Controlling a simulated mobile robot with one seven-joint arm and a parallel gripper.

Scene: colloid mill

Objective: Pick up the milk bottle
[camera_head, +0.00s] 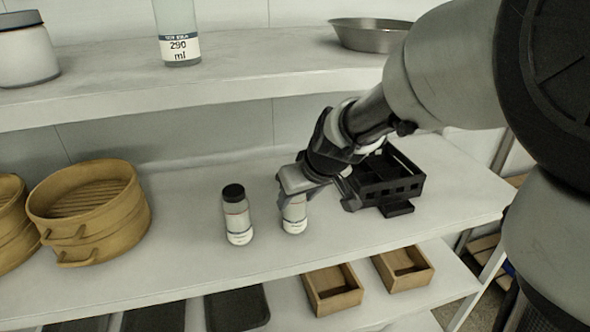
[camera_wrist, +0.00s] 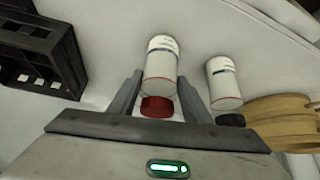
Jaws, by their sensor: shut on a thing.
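A white bottle with a red cap (camera_wrist: 160,62) is between the two fingers of my gripper (camera_wrist: 161,84) in the wrist view. In the head view this bottle (camera_head: 294,218) stands upright on the middle shelf, or very close above it; I cannot tell which. My gripper (camera_head: 299,190) is over it and hides its cap and upper part. I take this as the milk bottle, though its label is too small to read. The gripper is shut on it.
A similar bottle with a black cap (camera_head: 237,215) stands just left of the held one. A black crate (camera_head: 392,178) is close on the right. A bamboo steamer (camera_head: 90,212) stands farther left. The upper shelf (camera_head: 270,70) overhangs behind. Wooden boxes (camera_head: 333,290) lie below.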

